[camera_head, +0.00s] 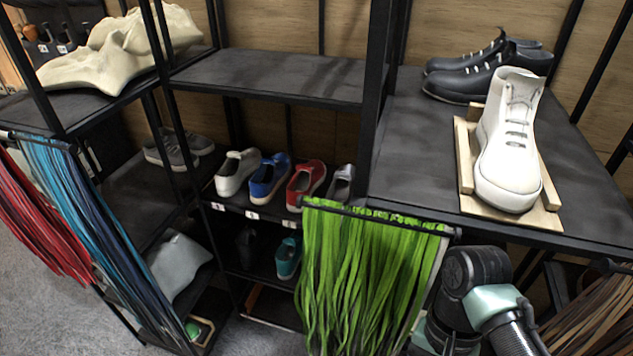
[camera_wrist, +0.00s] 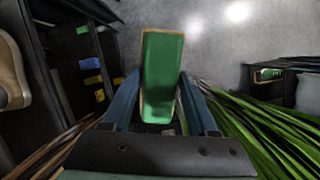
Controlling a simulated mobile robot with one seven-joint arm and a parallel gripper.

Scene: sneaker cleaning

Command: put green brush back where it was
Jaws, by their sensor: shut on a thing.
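A green brush (camera_wrist: 162,82) with a tan edge is in the wrist view, lengthwise between the two blue-grey fingers of my gripper (camera_wrist: 158,88). My gripper is shut on it, and the grey floor lies beyond. The head view shows my arm at the bottom right, but my gripper and the held brush are out of that picture. A small green item (camera_head: 192,330) lies in a low tray (camera_head: 206,334) at the bottom left of the head view. A green item (camera_wrist: 268,74) also shows on a dark shelf at the right of the wrist view; I cannot tell whether these are the same.
Green strips (camera_head: 365,270) hang in front of the racks, left of my arm; they also fill the wrist view's lower right. Brown strips (camera_head: 590,315) hang on the other side. A white shoe (camera_head: 510,150) stands on a wooden stand. Several sneakers line the middle shelf.

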